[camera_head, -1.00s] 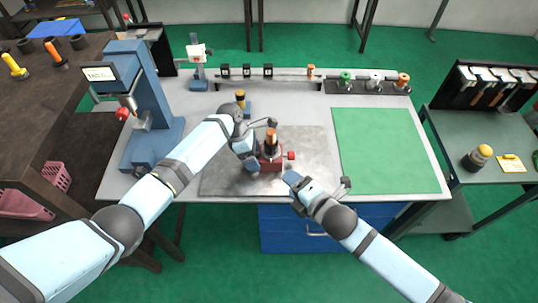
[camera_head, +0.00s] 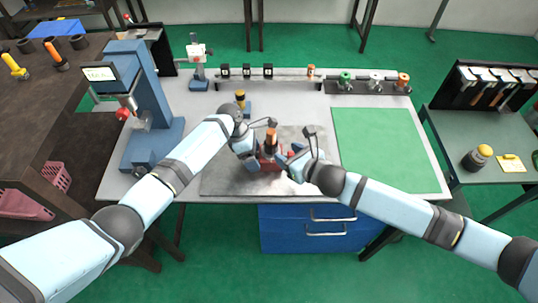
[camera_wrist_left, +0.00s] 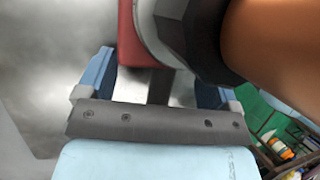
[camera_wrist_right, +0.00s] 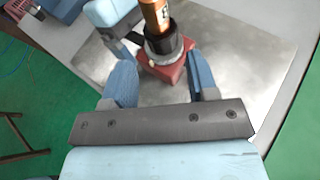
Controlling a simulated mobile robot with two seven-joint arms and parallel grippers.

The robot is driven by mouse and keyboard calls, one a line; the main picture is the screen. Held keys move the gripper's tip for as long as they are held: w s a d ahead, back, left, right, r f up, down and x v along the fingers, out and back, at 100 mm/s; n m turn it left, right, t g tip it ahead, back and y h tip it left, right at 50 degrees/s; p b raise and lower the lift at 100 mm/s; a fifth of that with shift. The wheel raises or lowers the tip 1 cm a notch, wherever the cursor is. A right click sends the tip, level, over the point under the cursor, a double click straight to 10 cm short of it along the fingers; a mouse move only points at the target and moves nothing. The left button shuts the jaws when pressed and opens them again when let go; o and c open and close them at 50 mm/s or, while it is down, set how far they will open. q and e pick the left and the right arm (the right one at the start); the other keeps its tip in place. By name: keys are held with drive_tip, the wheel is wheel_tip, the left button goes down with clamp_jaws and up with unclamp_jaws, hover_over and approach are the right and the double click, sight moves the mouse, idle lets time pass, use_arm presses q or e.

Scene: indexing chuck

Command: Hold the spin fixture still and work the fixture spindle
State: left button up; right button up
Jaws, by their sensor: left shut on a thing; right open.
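The spin fixture has a red base (camera_wrist_right: 165,68) and stands on the metal plate (camera_head: 225,180) in the middle of the bench. Its spindle is upright, with a dark collar and a copper-orange top (camera_head: 271,137); the top fills the upper right of the left wrist view (camera_wrist_left: 275,50). My left gripper (camera_head: 252,160) is shut on the fixture's base from the left, low beside the spindle. My right gripper (camera_wrist_right: 160,80) is open, with its fingers on the near side of the red base. Whether they touch it is unclear. The fixture's right-hand red knob is mostly hidden in the head view.
A blue press (camera_head: 150,100) stands on the bench's left. A green mat (camera_head: 385,150) lies clear on the right. A small blue holder with a yellow-topped part (camera_head: 241,100) stands behind the fixture.

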sight(271, 147)
drive_tip(key=x, duration=0.8)
drive_tip(key=shift+w+a, duration=0.1)
drive_tip(key=c, duration=0.7)
drive_tip(key=shift+o, duration=0.2)
drive_tip(key=m+t+h, duration=0.2)
drive_tip(key=m+h, duration=0.2)
drive_tip(key=shift+a, duration=0.2)
drive_tip(key=m+h, duration=0.4)
drive_tip(key=h, duration=0.1)
drive_tip(key=shift+d+m+t, duration=0.1)
drive_tip(key=shift+m+t, duration=0.2)
drive_tip(key=shift+t, duration=0.1)
